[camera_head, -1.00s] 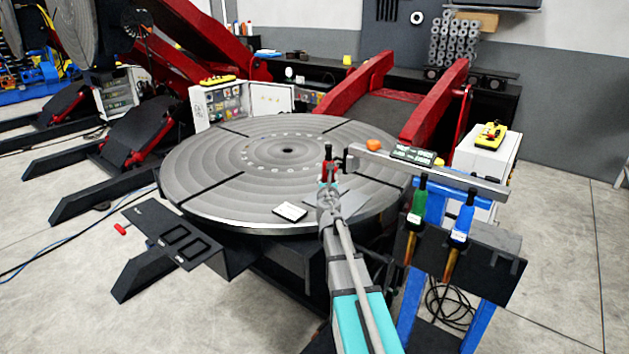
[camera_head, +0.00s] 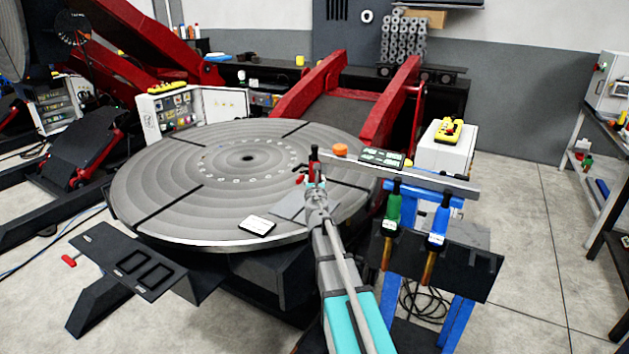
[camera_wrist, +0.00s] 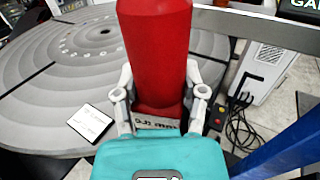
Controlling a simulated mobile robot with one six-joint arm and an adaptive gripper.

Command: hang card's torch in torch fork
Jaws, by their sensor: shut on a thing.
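My gripper (camera_head: 314,184) is shut on a red torch (camera_wrist: 157,50), held upright in the wrist view between the two grey fingers. A white label with "mm" on it shows low on the torch; the rest of the text is unclear. In the head view the torch shows small, with a black top, near the left end of the grey beam. A white card (camera_head: 257,225) lies on the turntable's front rim; its writing is unreadable. A green torch (camera_head: 392,215) and a blue torch (camera_head: 438,225) hang on the dark rack (camera_head: 470,262). Small prongs show at the rack's right end.
The round grey turntable (camera_head: 170,190) fills the left middle. A grey beam (camera_head: 430,179) crosses above the rack, with an orange knob (camera_head: 340,150) and a dark panel (camera_head: 385,158) near it. A black pocketed plate (camera_head: 120,255) juts out front left. Floor at right is clear.

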